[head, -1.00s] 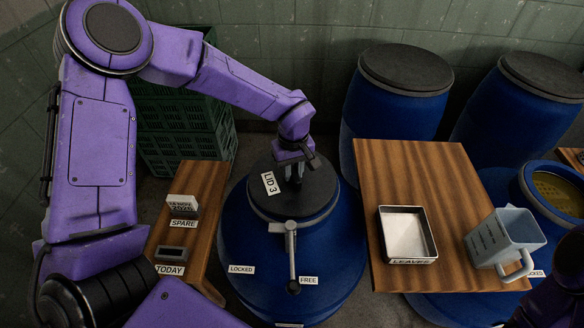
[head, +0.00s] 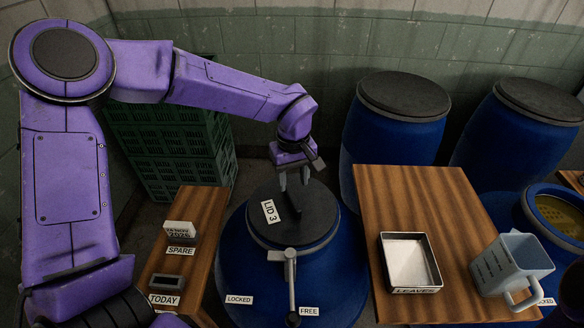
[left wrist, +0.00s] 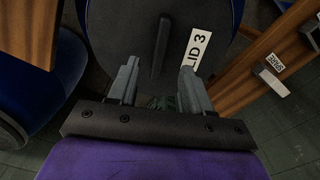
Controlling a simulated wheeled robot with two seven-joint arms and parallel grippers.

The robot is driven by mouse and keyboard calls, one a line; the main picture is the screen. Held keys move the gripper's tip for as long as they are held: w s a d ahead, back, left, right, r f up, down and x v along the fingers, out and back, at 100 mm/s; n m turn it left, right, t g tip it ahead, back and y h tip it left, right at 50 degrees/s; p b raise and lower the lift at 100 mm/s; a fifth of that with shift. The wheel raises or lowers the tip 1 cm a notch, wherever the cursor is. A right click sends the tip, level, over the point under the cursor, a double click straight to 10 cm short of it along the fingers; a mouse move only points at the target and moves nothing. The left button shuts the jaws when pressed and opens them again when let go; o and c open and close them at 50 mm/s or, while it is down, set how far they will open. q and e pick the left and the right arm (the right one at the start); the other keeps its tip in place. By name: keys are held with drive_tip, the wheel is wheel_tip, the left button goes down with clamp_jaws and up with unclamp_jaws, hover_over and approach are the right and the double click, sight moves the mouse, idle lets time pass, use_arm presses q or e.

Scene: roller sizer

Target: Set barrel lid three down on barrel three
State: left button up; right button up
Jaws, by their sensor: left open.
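Barrel lid three (head: 315,213), a dark disc with a "LID 3" tag and a raised bar handle, lies flat on top of the blue barrel three (head: 240,265). It looks seated within the rim, though the far side is partly covered by my gripper. My left gripper (head: 293,187) is open and empty just above the handle. In the left wrist view my left gripper (left wrist: 160,70) has its fingers apart, with the handle (left wrist: 160,47) beyond the tips. A grey lever (head: 290,270) at the barrel's front points down, nearer the "FREE" tag than the "LOCKED" tag. My right gripper is not visible.
A wooden table (head: 405,195) at right holds a "LEAVES" tray (head: 435,262) and a grey jug (head: 510,262). A small wooden stand (head: 205,210) with "SPARE" and "TODAY" tags is left of the barrel. Green crates (head: 165,160) and closed blue barrels (head: 390,135) stand behind.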

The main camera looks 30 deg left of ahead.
sight(293, 198)
use_arm(q)
wheel_tip(293, 198, up, 6)
drive_tip(key=shift+f, duration=0.15)
idle(0.4)
